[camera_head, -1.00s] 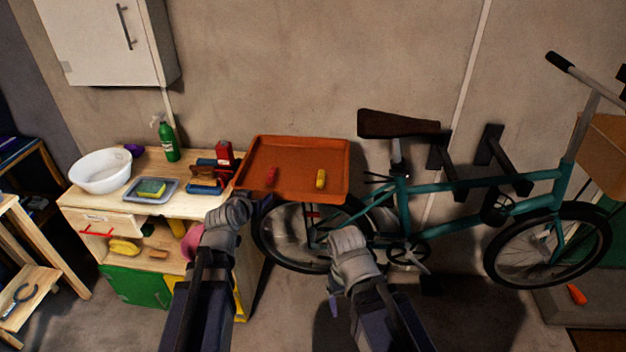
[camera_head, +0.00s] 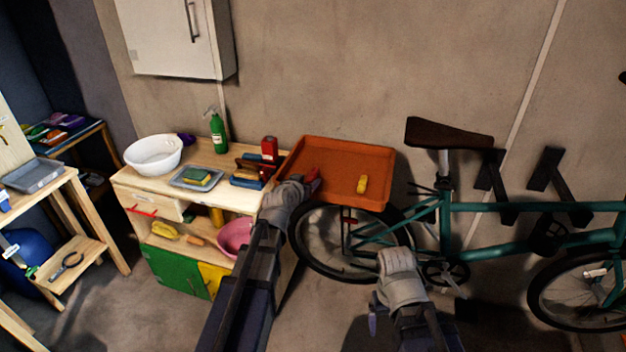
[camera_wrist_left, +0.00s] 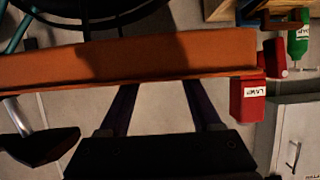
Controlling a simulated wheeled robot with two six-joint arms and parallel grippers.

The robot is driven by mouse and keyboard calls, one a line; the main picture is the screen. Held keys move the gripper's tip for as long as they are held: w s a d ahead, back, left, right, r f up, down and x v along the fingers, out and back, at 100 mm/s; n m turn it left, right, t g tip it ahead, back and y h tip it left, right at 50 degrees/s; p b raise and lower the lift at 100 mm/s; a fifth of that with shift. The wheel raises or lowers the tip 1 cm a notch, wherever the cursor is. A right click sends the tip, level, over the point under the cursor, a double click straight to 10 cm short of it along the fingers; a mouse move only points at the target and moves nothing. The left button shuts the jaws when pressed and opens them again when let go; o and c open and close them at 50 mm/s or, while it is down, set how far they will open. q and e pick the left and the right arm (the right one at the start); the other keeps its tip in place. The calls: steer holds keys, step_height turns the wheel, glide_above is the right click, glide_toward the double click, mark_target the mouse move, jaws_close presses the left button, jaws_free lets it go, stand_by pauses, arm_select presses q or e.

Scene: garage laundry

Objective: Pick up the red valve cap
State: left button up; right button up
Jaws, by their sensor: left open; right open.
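The red valve cap (camera_head: 314,174) shows as a small red patch at the left side of the orange tray (camera_head: 334,150), partly hidden by my left gripper. My left gripper (camera_head: 309,186) is open, its tips at the tray's near left corner, close beside the cap; I cannot tell whether they touch it. In the left wrist view the open fingers (camera_wrist_left: 163,108) run up to the tray's wall (camera_wrist_left: 150,58), and the cap is not visible there. My right gripper (camera_head: 376,318) is open and low, in front of the bicycle, well apart from the tray.
A yellow piece (camera_head: 362,184) lies in the tray to the right. Left of the tray, a workbench (camera_head: 150,190) holds a white basin (camera_head: 153,154), a green spray bottle (camera_head: 217,134) and a red can (camera_head: 269,148). A teal bicycle (camera_head: 490,212) stands on the right. The tray's middle is clear.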

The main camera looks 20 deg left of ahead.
mark_target(310, 178)
arm_select(q)
steer(key=shift+b+x, duration=1.05)
steer(key=shift+x, duration=1.6)
steer(key=shift+s, duration=0.1)
steer(key=shift+c, duration=0.5)
jaws_close()
